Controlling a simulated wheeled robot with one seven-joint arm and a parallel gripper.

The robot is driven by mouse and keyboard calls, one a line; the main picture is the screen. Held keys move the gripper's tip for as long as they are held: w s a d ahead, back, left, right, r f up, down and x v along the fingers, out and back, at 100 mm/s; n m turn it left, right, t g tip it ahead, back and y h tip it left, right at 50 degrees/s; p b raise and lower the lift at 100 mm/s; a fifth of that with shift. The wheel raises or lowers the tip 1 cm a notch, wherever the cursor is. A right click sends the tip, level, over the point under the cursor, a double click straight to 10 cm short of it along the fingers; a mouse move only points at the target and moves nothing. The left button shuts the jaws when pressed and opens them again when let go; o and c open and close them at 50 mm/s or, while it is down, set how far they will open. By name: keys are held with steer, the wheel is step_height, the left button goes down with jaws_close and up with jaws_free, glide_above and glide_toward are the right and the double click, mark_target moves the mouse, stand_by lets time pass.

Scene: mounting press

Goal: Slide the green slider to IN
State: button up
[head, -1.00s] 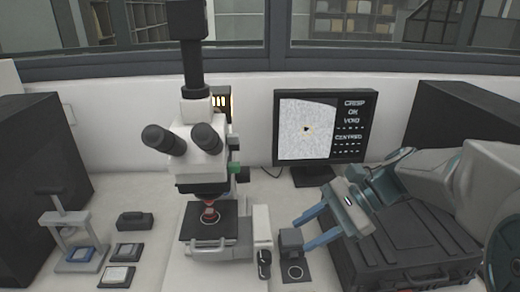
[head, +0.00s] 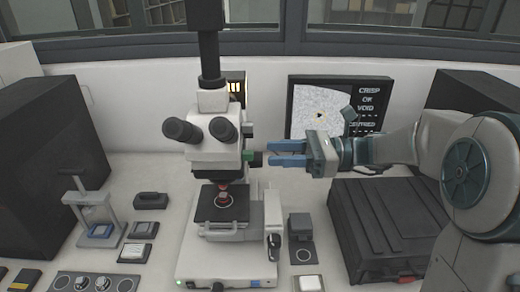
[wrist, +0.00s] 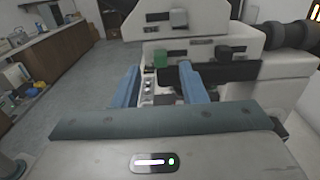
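The green slider (head: 247,156) is a small green block on the right side of the white microscope (head: 214,130), below its eyepieces. In the wrist view the green slider (wrist: 160,59) shows ahead, between the lines of the two blue fingers, at the end of a dark bar. My gripper (head: 270,153) is just right of it, fingers pointing left at about its height. A small gap seems to stay between fingertips and slider. The gripper (wrist: 160,76) is open and empty in the wrist view. No IN mark is legible.
A monitor (head: 300,105) stands behind my gripper, partly hidden. A black case (head: 395,225) lies at the right, below my arm. A small press (head: 97,215) and a dark box (head: 45,150) stand at the left. The bench just right of the microscope base holds a small grey block (head: 300,225).

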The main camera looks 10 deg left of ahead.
mark_target(248, 156)
steer(key=shift+x, duration=2.25)
steer(key=shift+c, duration=0.4)
